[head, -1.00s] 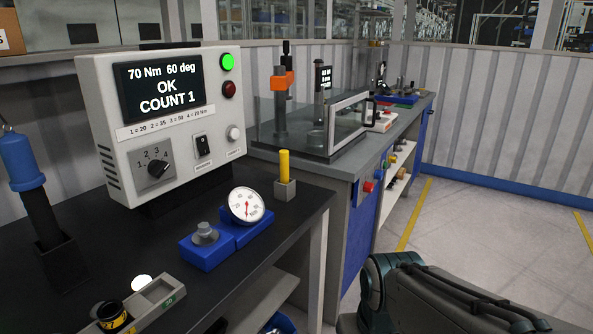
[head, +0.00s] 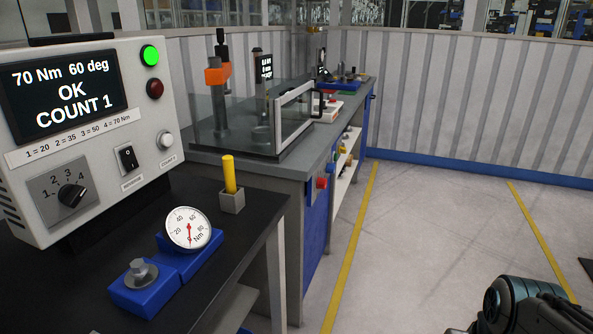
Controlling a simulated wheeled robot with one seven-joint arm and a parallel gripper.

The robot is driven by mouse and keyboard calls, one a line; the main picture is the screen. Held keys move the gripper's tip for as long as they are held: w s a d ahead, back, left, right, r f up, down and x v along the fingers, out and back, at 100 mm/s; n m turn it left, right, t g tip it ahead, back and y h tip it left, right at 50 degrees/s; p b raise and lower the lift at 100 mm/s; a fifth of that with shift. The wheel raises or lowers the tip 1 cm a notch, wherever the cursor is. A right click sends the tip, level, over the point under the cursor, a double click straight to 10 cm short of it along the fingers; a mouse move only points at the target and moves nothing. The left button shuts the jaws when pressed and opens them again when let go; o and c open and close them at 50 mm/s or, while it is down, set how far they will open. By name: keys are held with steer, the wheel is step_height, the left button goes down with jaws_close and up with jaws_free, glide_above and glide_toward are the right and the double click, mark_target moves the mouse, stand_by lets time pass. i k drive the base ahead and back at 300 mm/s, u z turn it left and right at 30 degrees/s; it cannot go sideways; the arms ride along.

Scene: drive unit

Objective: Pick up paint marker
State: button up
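The paint marker is most likely the yellow stick (head: 229,174) standing upright in a small grey square holder (head: 232,202). The holder sits near the right edge of the black bench top (head: 262,205). Part of my arm shows at the bottom right of the head view, well to the right of the bench and apart from the marker. My gripper itself is not in view.
A controller box (head: 88,130) reading "OK COUNT 1" stands left of the marker. A dial gauge (head: 188,229) on a blue block (head: 150,283) stands in front. A glass-guarded press (head: 280,118) is on the grey bench behind. Open floor (head: 430,230) lies right.

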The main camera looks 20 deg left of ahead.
mark_target(228, 162)
steer(key=u, duration=0.05)
steer(key=i, duration=1.3)
steer(key=u, duration=3.3)
